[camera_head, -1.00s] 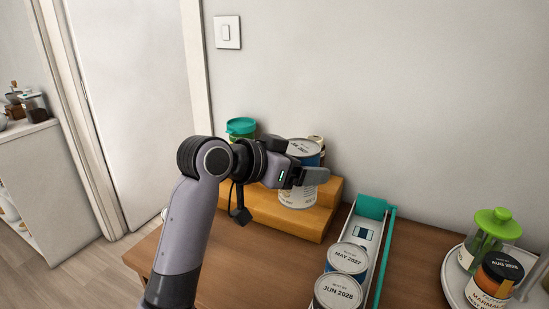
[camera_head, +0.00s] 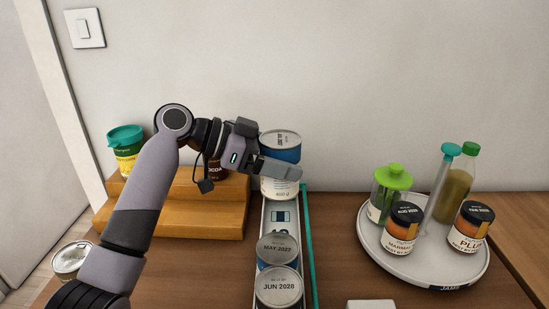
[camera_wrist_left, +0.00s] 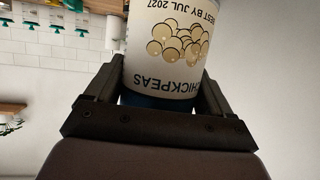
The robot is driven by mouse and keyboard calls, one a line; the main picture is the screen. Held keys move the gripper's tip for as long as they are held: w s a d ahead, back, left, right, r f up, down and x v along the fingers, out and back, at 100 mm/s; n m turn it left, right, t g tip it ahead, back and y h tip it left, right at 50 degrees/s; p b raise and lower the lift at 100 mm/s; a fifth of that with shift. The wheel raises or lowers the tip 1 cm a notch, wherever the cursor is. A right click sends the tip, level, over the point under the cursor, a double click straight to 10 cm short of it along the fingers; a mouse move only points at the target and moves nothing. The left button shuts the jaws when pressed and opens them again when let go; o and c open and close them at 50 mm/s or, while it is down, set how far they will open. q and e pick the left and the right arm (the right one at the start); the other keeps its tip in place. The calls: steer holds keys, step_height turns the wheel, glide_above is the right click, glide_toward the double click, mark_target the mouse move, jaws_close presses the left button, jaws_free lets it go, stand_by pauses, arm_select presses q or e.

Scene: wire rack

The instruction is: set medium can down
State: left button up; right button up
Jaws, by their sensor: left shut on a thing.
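My left gripper (camera_head: 284,165) is shut on the medium can (camera_head: 281,188), a blue and white can with a silver lid. It is held upright above the far end of the rack (camera_head: 283,216). The can's base is close over the rack; I cannot tell if it touches. In the left wrist view the can (camera_wrist_left: 168,50) reads "CHICKPEAS" and "BEST BY JUL 2027" between the fingers. Two cans stand in the rack's near part, one marked MAY 2027 (camera_head: 277,250) and one marked JUN 2028 (camera_head: 279,288). My right gripper is not in view.
A wooden step shelf (camera_head: 205,215) at left holds a teal-lidded tub (camera_head: 126,150) and a dark jar, partly hidden. A round white tray (camera_head: 425,272) at right holds several jars and bottles. A teal rail (camera_head: 310,250) runs along the rack's right side. Another can (camera_head: 70,258) stands at lower left.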

arm_select(q)
steer(key=shift+d+r, duration=0.15)
steer(key=shift+r, duration=0.05)
steer(key=shift+f, duration=0.1)
step_height(320, 180, down, 14)
steer(key=b, duration=0.9)
steer(key=shift+b, duration=0.35)
steer(key=shift+f, duration=0.1)
steer(key=shift+f+b, duration=0.2)
steer(key=shift+b, duration=0.1)
stand_by(0.8)
steer(key=shift+f, duration=0.1)
stand_by(0.4)
